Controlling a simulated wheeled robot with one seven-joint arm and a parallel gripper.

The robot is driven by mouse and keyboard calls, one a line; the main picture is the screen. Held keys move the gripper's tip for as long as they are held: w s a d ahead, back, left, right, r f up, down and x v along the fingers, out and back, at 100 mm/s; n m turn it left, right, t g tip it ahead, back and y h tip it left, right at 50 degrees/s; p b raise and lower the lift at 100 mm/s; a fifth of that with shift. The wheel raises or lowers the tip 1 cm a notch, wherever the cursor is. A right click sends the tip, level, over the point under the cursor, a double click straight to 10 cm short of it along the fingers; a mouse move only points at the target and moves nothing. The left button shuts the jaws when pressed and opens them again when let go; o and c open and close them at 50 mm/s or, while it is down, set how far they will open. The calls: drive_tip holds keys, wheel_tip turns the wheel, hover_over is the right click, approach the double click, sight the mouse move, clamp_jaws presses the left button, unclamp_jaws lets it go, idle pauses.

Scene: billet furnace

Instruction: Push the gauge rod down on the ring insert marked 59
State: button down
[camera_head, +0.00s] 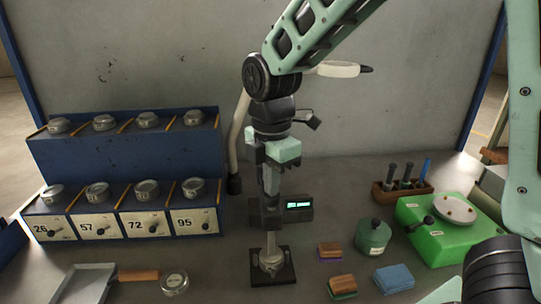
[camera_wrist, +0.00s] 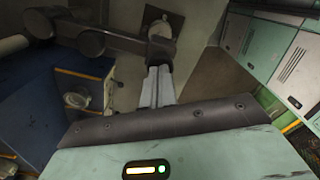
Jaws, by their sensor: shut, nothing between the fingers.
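My gripper (camera_head: 271,192) is shut and empty, pointing straight down over the gauge stand. The gauge's dark head (camera_head: 268,211) is right under my fingertips; I cannot tell whether they touch. The pale gauge rod (camera_head: 271,242) reaches down from the head to a metal ring insert (camera_head: 271,262) on the black base (camera_head: 286,276). I cannot read a number on this insert or tell a gap under the rod. In the wrist view, my closed fingers (camera_wrist: 158,84) show.
Another round insert (camera_head: 174,283) lies left on the table. A blue rack (camera_head: 125,157) holds several inserts. Coloured blocks (camera_head: 342,286), a green canister (camera_head: 373,237) and a green device (camera_head: 440,235) stand right.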

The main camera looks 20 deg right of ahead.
drive_tip(key=shift+r, duration=0.1)
wheel_tip(320, 180, up, 7)
drive_tip(key=p, duration=0.6)
idle(0.4)
idle(0.3)
